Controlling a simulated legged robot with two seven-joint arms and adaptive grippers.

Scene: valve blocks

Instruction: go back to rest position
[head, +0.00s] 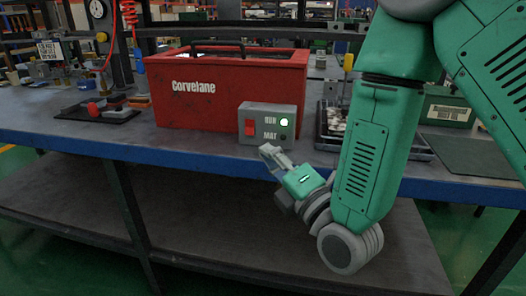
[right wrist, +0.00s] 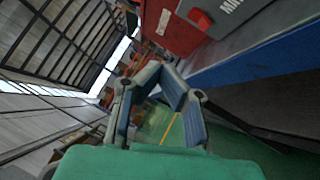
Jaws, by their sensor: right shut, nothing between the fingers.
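My right gripper (head: 270,154) is in front of the bench's blue front edge, below the grey switch box. Its fingers are shut and empty, and they also show in the right wrist view (right wrist: 163,72). The green right arm comes down from the upper right and bends at the wrist toward the bench. My left gripper is not in view.
A red Corvelane box (head: 220,98) stands on the bench (head: 60,128). A black tray (head: 102,110) with blocks lies left. A lower shelf (head: 200,215) is bare.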

